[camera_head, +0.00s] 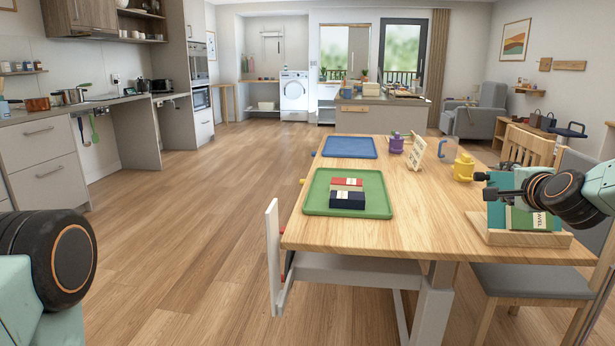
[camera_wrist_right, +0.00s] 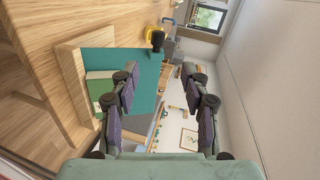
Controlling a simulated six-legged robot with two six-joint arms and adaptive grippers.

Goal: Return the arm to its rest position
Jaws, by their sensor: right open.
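My right gripper (camera_head: 486,186) is at the right side of the wooden table (camera_head: 430,216), beside the books in the wooden book stand (camera_head: 497,237). In the right wrist view its two fingers (camera_wrist_right: 164,92) are apart, with nothing held between them. The teal book (camera_wrist_right: 132,62) stands behind one finger in that view; I cannot tell whether they touch. A green book (camera_head: 533,219) stands in the stand, partly hidden by my arm. My left arm shows only as a dark joint at the lower left; its gripper is out of view.
A chair (camera_head: 530,281) is at the right; the floor left is clear.

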